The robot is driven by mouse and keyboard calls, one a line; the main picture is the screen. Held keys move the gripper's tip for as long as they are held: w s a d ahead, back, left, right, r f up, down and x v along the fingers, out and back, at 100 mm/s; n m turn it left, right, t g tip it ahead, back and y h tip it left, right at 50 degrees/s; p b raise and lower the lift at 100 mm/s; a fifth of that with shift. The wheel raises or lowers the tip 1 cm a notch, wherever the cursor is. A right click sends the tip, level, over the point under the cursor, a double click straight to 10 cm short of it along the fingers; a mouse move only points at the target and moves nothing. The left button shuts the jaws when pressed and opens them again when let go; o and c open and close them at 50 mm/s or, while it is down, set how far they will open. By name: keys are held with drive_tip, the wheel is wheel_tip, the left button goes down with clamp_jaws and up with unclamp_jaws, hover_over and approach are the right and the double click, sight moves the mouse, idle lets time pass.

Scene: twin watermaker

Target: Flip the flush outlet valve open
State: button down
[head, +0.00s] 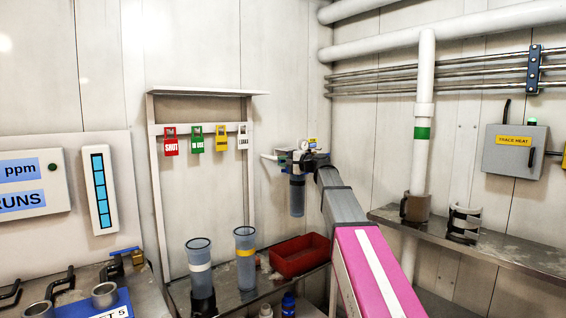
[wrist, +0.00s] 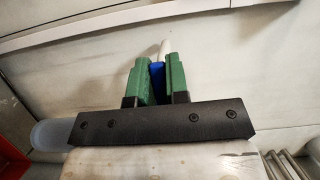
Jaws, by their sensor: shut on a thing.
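In the wrist view my gripper (wrist: 157,68) has its two green fingers closed on a narrow blue piece (wrist: 157,78), which looks like a valve handle. A white stub (wrist: 164,48) shows just beyond it. In the head view my arm reaches to the wall fitting with a round gauge (head: 304,145) above a clear blue filter housing (head: 297,194). A white outlet pipe (head: 268,157) sticks out to its left. My fingertips and the held handle are mostly hidden there by my arm and the fitting. I cannot tell the handle's full angle.
A red bin (head: 300,256) and two clear cylinders, one white-banded (head: 199,255) and one yellow-banded (head: 245,262), stand on the lower bench. Colored tags hang from a rack (head: 207,92). A shelf (head: 490,244) with cup holders is at right. A blue-handled brass valve (head: 126,252) is at left.

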drive_tip(key=shift+f, duration=0.1)
drive_tip(key=c, duration=1.4)
unclamp_jaws()
drive_tip(key=shift+s, duration=0.1)
drive_tip(key=v, duration=1)
drive_tip(key=shift+d, duration=0.35)
drive_tip(key=shift+s, duration=0.15)
